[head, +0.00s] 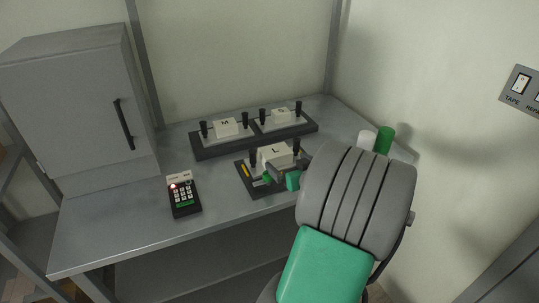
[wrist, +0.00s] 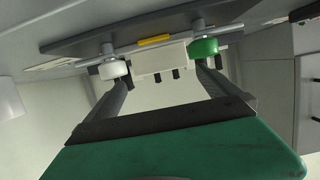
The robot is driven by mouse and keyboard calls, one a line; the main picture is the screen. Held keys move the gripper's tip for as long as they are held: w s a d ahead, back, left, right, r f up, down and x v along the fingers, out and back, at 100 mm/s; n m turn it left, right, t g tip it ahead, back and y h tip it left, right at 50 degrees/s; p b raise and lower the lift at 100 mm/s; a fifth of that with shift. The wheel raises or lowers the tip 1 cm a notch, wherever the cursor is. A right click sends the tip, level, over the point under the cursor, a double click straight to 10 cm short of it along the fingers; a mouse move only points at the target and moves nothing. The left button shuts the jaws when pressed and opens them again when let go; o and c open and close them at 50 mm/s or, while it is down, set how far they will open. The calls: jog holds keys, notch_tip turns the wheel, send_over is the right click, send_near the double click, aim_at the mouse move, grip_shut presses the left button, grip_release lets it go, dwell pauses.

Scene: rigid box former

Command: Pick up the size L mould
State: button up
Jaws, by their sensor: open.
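The size L mould (head: 274,155) is a white block marked L on a dark tray with black upright handles, near the middle of the table. My gripper (head: 282,178) is at its near right side, partly hidden by my own arm. In the wrist view, the open fingers of my gripper (wrist: 161,76) reach toward the white block of the L mould (wrist: 160,60), which shows between them. I cannot tell whether the fingers touch anything.
The M mould (head: 224,127) and S mould (head: 281,115) sit in a dark rack behind. A keypad device (head: 183,195) lies at left, beside a grey cabinet (head: 75,105). White (head: 366,140) and green (head: 384,140) cylinders stand at right. The table's front left (head: 120,225) is clear.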

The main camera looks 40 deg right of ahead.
aim_at(276, 151)
jog(key=x, duration=0.2)
jog(key=p+x, duration=0.1)
jog(key=x, duration=0.5)
jog(key=shift+w+a+r+p, duration=0.1)
jog(key=shift+w+r+p, duration=0.15)
jog(key=shift+p, duration=0.15)
jog(key=shift+s, duration=0.1)
jog(key=shift+c, duration=0.2)
jog(key=c, duration=1.7)
jog(key=shift+r, duration=0.25)
jog(key=shift+c, duration=0.2)
